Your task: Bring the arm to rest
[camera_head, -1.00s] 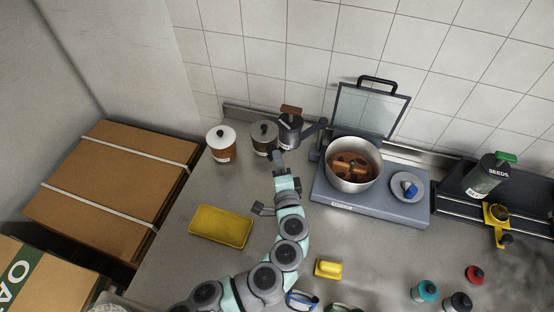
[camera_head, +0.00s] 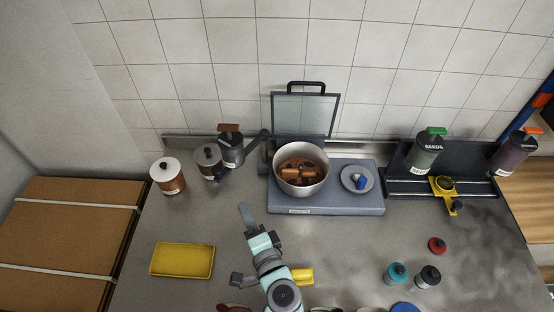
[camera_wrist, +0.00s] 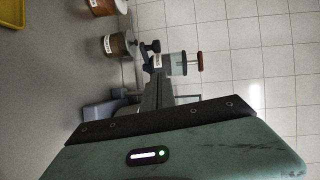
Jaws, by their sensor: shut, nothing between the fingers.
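My gripper (camera_head: 246,213) is shut and empty above the middle of the counter (camera_head: 215,215), in front of the jars and left of the scale. In the wrist view the gripper (camera_wrist: 158,88) points toward the back wall, with jars beyond it. My arm comes up from the bottom edge of the head view. Nothing is held, and no object touches the fingers as far as I can see.
Several jars (camera_head: 167,175) stand at the back left. A yellow tray (camera_head: 182,260) lies front left; a yellow block (camera_head: 303,276) is close beside my arm. Small lidded jars (camera_head: 396,272) stand front right.

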